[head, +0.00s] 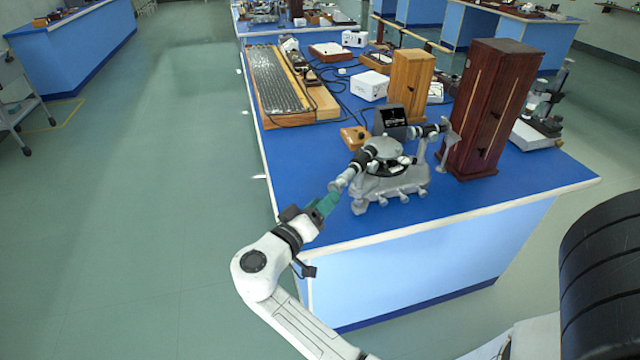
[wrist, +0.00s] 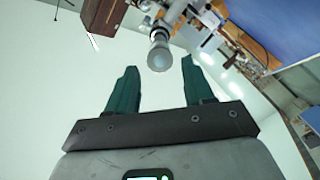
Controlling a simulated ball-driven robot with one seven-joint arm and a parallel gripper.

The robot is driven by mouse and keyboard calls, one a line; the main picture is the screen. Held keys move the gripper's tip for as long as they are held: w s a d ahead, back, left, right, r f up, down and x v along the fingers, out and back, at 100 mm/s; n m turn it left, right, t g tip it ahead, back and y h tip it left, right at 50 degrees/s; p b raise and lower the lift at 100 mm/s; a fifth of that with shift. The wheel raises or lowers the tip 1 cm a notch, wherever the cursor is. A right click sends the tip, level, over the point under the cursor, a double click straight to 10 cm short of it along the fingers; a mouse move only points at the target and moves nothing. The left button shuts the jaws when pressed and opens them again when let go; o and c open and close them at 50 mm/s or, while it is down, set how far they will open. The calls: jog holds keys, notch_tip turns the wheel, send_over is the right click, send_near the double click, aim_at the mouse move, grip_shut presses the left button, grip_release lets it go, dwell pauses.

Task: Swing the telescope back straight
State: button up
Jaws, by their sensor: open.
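The spectrometer (head: 388,180) is a grey instrument with a round table and knobbed base, standing near the front edge of the blue bench top. Its black and grey telescope (head: 358,164) points down-left towards my gripper (head: 326,204), at an angle to the tube on the far right side. My gripper is open, with teal fingers. In the wrist view, the telescope's round eyepiece end (wrist: 160,58) shows between and just beyond the fingertips of my gripper (wrist: 159,74). Whether the fingers touch it cannot be told. The inner part of the telescope is partly out of that view.
A tall dark red wooden box (head: 494,108) stands right of the spectrometer, with a lighter wooden box (head: 410,84) behind it. A white box (head: 369,86), cables and a grating-like board (head: 276,80) lie farther back. The floor (head: 150,200) left of the bench is clear.

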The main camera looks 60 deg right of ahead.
aim_at(345, 178)
jog(key=d+p, duration=0.1)
jog(key=d, duration=0.2)
jog(key=s+d, duration=0.1)
jog(key=d, duration=0.3)
jog(key=d+p, duration=0.1)
jog(key=d, duration=0.2)
jog(key=shift+s+d+r+p, duration=0.15)
jog(key=shift+s+p, duration=0.1)
jog(key=shift+p, duration=0.05)
grip_shut()
